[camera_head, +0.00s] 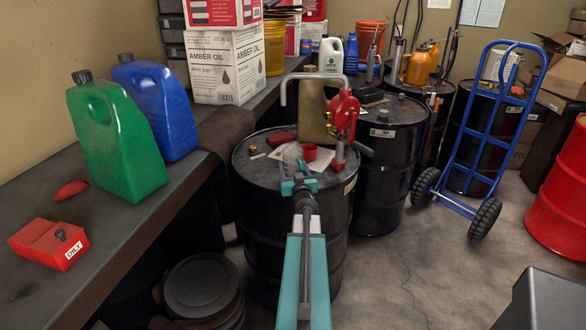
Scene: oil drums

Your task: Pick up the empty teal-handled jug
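My arm reaches forward from the bottom centre, and my gripper (299,184) is over the near edge of the front black drum (262,189). Teal parts show at its end, but I cannot tell whether the fingers are open or shut. A small, pale, see-through vessel (291,155) stands on the drum top just beyond the gripper. It may be the jug; its handle and lower part are not clear, and I cannot tell whether the gripper touches it.
A red hand pump (343,118) with a bent grey spout rises from the drum, right of the gripper. A tan can (315,117) stands behind. A workbench (105,230) with green (120,145) and blue (160,105) canisters lies left. Open floor (405,260) lies right.

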